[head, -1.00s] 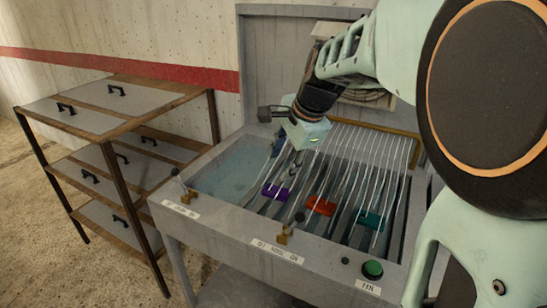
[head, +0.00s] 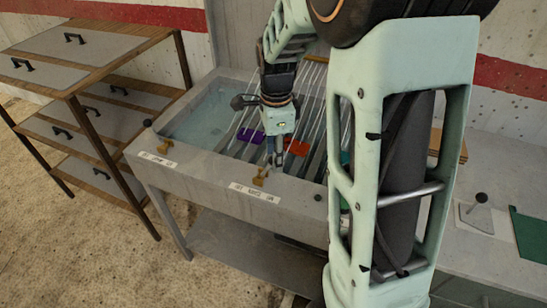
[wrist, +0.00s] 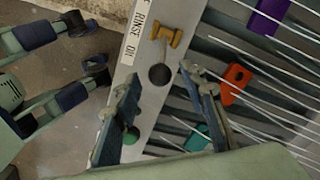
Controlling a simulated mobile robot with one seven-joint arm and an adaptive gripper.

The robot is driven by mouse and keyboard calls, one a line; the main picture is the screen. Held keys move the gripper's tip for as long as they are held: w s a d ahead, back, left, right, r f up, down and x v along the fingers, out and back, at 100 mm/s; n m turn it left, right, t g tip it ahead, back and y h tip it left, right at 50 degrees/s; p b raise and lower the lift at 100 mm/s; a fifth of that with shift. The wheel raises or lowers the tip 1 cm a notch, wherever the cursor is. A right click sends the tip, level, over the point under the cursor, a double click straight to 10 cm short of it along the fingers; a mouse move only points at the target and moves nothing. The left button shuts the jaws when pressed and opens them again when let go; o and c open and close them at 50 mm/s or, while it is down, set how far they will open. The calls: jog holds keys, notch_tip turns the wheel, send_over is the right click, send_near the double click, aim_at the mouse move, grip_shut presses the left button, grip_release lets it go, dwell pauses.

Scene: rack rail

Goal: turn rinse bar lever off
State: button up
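In the wrist view my gripper (wrist: 159,79) is open, one finger on each side of the knob. Whether a finger touches it I cannot tell.
A second lever (head: 164,146) stands at the left of the rim beside a water basin (head: 203,118). Behind my gripper are thin metal rods with purple (head: 250,135) and orange (head: 298,147) pieces. A wooden shelf unit (head: 85,100) stands left. A green button (wrist: 131,136) lies along the rim.

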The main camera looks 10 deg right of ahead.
aim_at(267, 168)
jog(key=shift+f, duration=1.2)
grip_shut()
jog(key=shift+w, duration=0.1)
